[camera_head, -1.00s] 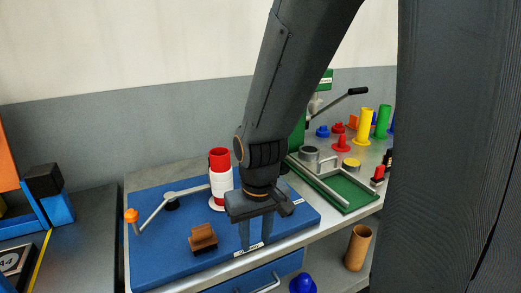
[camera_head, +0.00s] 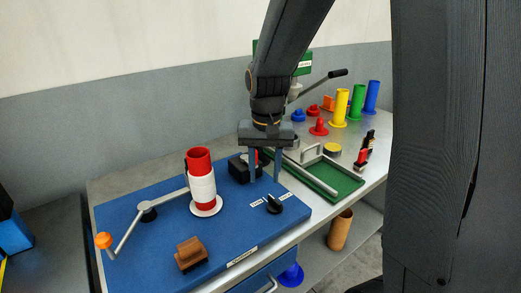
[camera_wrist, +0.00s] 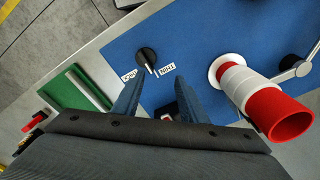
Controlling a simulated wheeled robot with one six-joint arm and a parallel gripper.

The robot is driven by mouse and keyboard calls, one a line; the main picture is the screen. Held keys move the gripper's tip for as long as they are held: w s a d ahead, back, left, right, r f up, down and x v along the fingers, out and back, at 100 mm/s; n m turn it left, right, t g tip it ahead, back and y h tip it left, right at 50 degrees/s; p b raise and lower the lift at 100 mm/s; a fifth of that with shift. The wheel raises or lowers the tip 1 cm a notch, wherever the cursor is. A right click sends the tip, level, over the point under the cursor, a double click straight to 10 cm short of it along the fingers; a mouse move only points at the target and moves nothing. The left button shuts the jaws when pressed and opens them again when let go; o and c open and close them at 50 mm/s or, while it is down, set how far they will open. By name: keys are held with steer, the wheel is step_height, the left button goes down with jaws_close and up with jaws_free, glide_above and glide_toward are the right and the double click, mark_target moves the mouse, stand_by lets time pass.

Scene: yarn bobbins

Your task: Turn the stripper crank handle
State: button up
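A grey crank with an orange knob (camera_head: 103,240) at its end stands at the left of the blue board (camera_head: 225,240). The crank's black hub (camera_head: 147,212) sits beside a red tube wrapped in white yarn (camera_head: 202,186). Part of the crank's grey arm (camera_wrist: 299,68) shows at the right edge of the wrist view; its orange knob is out of that view. My gripper (camera_head: 265,179) is over the board's back right, well to the right of the crank. Its two fingers (camera_wrist: 157,92) are apart, with nothing seen held between them.
A black box with a red top (camera_head: 242,168) is close to my fingers. A black rotary knob (camera_head: 273,204) and a brown wooden block (camera_head: 191,253) are on the board. A green tray (camera_head: 328,178) and several coloured bobbins (camera_head: 357,103) stand farther right.

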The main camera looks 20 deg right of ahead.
steer(key=w+r+m, duration=0.1)
steer(key=w+r, duration=0.1)
steer(key=w, duration=0.2)
steer(key=w+r+m+p, duration=0.1)
steer(key=w+r+m, duration=0.1)
steer(key=w, duration=0.2)
steer(key=w+r+m, duration=0.2)
steer(key=w, duration=0.2)
steer(key=shift+w+d+g, duration=0.1)
steer(key=shift+d+g, duration=0.2)
steer(key=shift+d, duration=0.05)
steer(key=shift+w+f, duration=0.1)
steer(key=shift+w, duration=0.05)
step_height(320, 180, down, 7)
steer(key=p, duration=0.2)
steer(key=shift+f+p, duration=0.2)
steer(key=shift+p, duration=0.15)
steer(key=shift+c, duration=0.3)
jaws_close()
